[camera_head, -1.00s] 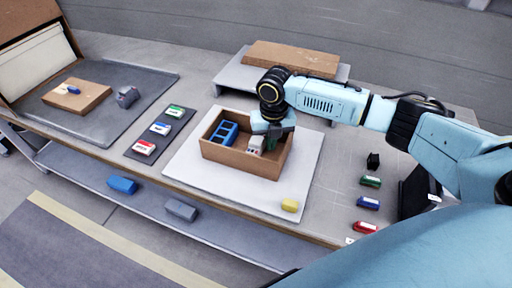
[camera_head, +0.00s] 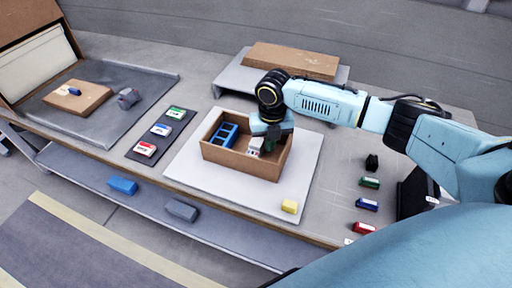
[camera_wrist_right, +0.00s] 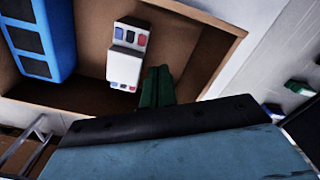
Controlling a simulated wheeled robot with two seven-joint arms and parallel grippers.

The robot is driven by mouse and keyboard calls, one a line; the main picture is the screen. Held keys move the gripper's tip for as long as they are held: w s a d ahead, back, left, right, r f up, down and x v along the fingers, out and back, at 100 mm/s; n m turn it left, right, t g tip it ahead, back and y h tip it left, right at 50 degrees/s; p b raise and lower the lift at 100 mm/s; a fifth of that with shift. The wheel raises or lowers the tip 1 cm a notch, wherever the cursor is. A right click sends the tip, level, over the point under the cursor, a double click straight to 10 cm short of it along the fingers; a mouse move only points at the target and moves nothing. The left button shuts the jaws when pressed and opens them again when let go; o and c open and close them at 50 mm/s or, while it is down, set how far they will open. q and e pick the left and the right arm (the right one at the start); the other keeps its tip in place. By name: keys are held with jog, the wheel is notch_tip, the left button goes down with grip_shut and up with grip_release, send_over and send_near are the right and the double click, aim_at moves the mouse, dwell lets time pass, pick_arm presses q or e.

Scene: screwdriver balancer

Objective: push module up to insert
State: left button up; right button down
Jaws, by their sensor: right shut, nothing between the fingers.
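A white module (camera_head: 254,147) with red and blue ports on its ends stands inside the brown open box (camera_head: 238,167). In the right wrist view the module (camera_wrist_right: 124,62) lies just left of my fingertips, with only a narrow gap or light contact; I cannot tell which. A blue frame with several dark slots (camera_head: 223,134) is at the box's left side; it also shows in the right wrist view (camera_wrist_right: 42,38). My right gripper (camera_wrist_right: 158,82) is shut and empty, its green fingers pointing into the box beside the module. My left gripper is not in view.
The box stands on a white board (camera_head: 190,165). A yellow block (camera_head: 290,206) lies at the board's front. Several small coloured pieces lie to the right. A raised grey platform (camera_head: 232,78) stands behind.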

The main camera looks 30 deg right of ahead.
aim_at(257, 142)
jog(key=shift+f, duration=0.2)
jog(key=shift+a, duration=0.1)
jog(key=shift+w+a+f+b, duration=0.1)
jog(key=shift+w+a+b, duration=0.15)
jog(key=shift+w+a, duration=0.5)
jog(key=shift+w+a+b, duration=0.25)
jog(key=shift+w+a, duration=0.25)
jog(key=shift+w, duration=0.3)
jog(key=shift+w+a+b, duration=0.8)
jog(key=shift+w+a, duration=0.3)
jog(key=shift+w, duration=0.15)
